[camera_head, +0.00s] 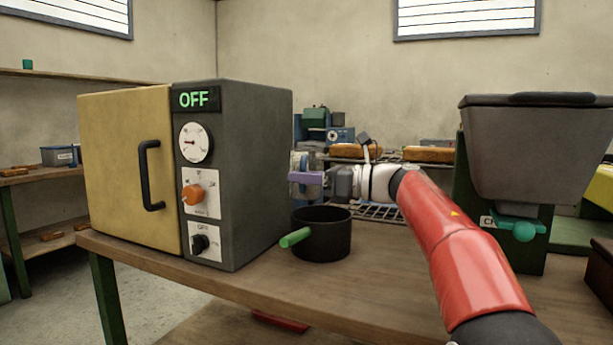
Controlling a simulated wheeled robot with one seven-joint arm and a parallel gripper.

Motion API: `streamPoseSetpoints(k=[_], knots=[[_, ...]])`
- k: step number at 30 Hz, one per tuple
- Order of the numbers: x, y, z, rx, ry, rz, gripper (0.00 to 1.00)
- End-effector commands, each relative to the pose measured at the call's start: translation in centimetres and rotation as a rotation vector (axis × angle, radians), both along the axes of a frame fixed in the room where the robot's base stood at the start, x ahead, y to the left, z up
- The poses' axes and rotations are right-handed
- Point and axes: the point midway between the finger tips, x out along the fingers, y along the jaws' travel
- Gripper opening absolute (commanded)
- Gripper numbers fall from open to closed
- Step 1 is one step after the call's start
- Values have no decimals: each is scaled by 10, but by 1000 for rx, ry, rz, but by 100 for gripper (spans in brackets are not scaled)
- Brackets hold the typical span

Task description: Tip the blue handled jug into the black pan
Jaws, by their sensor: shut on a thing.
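The black pan (328,241) stands upright on the wooden table, right of the oven. Its green handle (295,237) points left and toward me. My gripper (326,179) is above the pan and points left. It is shut on the blue-violet handle (304,177) of the jug. The jug's greyish body (300,160) shows small behind the handle, held in the air above the pan's left part. I cannot tell the jug's exact tilt or what is in it. The pan's inside is mostly hidden by its near wall.
A grey oven (255,170) with a shut tan door and an OFF display stands left of the pan. A large grey hopper machine (530,150) stands on the right. A wire rack (378,212) lies behind the pan, with bread loaves (430,154) further back. The table's front (220,260) is clear.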

Motion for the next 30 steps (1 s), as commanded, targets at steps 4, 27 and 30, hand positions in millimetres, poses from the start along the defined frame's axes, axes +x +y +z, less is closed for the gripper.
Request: streamPoseSetpoints(k=[4, 27, 30], knots=[[-7, 5, -2, 153, 146, 1, 0], [35, -37, 21, 1203, 1147, 2, 0], [42, -45, 25, 1278, 1218, 1, 0]])
